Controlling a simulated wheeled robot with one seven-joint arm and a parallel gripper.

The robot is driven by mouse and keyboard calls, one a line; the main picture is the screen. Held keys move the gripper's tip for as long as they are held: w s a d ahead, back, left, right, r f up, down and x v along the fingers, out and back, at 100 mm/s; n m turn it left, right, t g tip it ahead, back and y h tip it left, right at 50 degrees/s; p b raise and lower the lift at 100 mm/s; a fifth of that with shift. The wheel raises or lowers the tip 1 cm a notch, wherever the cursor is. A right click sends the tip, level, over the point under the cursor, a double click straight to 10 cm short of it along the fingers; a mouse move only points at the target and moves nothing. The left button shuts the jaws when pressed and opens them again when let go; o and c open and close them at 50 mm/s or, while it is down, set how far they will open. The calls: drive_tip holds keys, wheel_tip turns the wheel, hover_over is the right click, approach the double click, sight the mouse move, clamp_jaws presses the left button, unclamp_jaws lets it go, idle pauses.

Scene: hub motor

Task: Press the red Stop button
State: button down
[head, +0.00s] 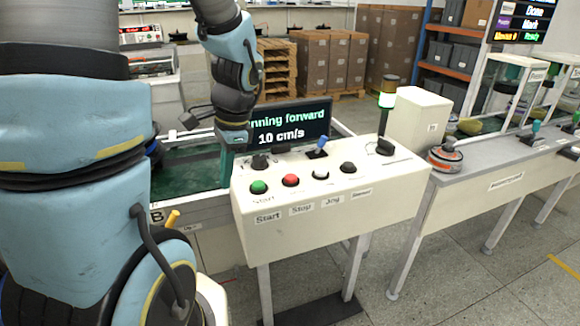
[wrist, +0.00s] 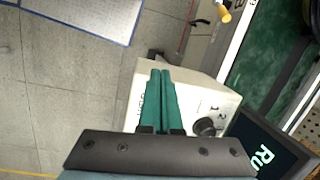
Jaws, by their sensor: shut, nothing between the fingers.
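The red Stop button (head: 291,181) is on the sloping front of a cream control box (head: 330,215), between the green Start button (head: 258,187) and a white button (head: 320,175). My gripper (head: 227,172) is at the box's left end, its green fingers pointing down, apart from the red button. In the wrist view the two green fingers (wrist: 160,73) are together and empty, over the cream box (wrist: 205,90). The red button does not show there; the fingers cover part of the box. A black knob (wrist: 207,127) shows right of them.
A black knob (head: 260,162), a blue lever (head: 319,146) and a black button (head: 348,168) are also on the box. A display (head: 290,122) behind it reads "...nning forward 10 cm/s". A green conveyor belt (head: 185,172) lies behind left. A red-topped device (head: 444,155) sits right.

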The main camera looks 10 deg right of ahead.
drive_tip(key=w+d+r+m+t+y+p, duration=0.25)
drive_tip(key=d+m, duration=0.45)
drive_tip(key=m, duration=0.4)
wheel_tip(320, 180, up, 4)
drive_tip(key=f+m+t+y+p, duration=0.1)
drive_tip(key=m+t, duration=0.3)
drive_tip(key=m, duration=0.7)
hover_over(294, 178)
drive_tip(key=shift+r, duration=0.25)
drive_tip(key=shift+s+f, duration=0.1)
wheel_tip(294, 178, down, 6)
drive_tip(key=b, duration=0.6)
drive_tip(key=shift+f, duration=0.2)
drive_tip(key=shift+f+b, duration=0.65)
drive_tip(key=shift+f, duration=0.5)
drive_tip(key=shift+f, duration=0.1)
drive_tip(key=shift+f, duration=0.3)
